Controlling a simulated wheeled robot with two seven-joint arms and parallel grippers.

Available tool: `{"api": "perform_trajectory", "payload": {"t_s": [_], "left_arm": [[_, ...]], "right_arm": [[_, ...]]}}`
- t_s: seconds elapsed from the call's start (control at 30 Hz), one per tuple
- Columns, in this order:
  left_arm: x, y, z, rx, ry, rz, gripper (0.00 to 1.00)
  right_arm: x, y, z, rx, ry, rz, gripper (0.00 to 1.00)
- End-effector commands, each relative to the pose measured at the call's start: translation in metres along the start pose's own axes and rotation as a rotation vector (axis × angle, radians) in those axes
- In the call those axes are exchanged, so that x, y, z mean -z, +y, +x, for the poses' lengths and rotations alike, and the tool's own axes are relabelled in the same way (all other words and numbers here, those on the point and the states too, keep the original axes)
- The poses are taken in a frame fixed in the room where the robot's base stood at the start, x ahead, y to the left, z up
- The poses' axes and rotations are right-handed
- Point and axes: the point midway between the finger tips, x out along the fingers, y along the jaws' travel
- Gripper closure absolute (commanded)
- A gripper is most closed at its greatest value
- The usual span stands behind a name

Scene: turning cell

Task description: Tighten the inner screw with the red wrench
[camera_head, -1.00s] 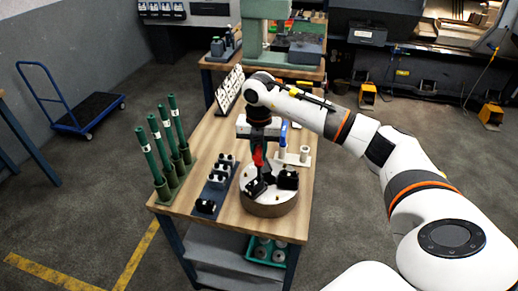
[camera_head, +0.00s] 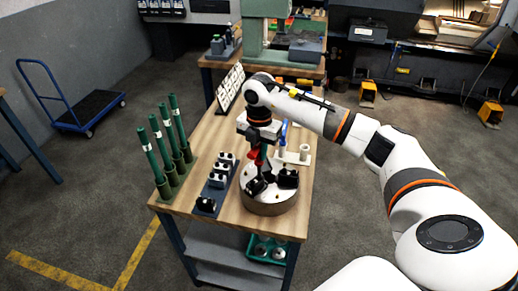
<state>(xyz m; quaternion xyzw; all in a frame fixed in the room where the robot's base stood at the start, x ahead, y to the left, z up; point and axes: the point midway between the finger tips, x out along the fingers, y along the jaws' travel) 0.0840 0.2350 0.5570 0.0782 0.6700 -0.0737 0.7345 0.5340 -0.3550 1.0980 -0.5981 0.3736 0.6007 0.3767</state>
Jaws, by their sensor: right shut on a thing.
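My right gripper (camera_head: 261,150) points down over the round metal chuck (camera_head: 270,204) on the wooden table. It is shut on the red wrench (camera_head: 254,154), whose red part shows just below and beside the fingers. The wrench's lower end is hidden or too small to tell, so I cannot see whether it sits on a screw. Black jaw blocks (camera_head: 288,178) stand on the chuck's top face. The inner screw cannot be made out. My left gripper is not in view.
Several green tubes (camera_head: 159,145) stand in holders at the table's left edge. A dark rack with black-and-white blocks (camera_head: 217,181) is left of the chuck. A pale stand with posts (camera_head: 302,153) is behind right. A white panel (camera_head: 231,87) leans farther back.

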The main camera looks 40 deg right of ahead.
Motion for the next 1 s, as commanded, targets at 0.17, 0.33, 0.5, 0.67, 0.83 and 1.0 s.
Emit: {"api": "perform_trajectory", "payload": {"t_s": [0.17,0.33,0.5,0.67,0.83,1.0], "left_arm": [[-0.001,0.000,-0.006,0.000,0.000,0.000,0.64],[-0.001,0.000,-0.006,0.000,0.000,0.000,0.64],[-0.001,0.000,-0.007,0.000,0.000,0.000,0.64],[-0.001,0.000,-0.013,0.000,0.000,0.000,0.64],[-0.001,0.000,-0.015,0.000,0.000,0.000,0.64],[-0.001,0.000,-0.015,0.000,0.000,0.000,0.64]], "right_arm": [[0.000,0.000,-0.002,0.001,0.000,0.137,1.00],[0.000,0.000,-0.001,0.002,0.000,0.160,1.00],[0.000,0.000,-0.001,0.002,0.000,0.172,1.00],[0.000,0.000,-0.002,0.002,0.000,0.296,1.00],[0.000,0.000,-0.001,0.003,0.001,0.396,1.00],[0.001,0.000,-0.001,0.004,0.001,0.405,1.00]]}}
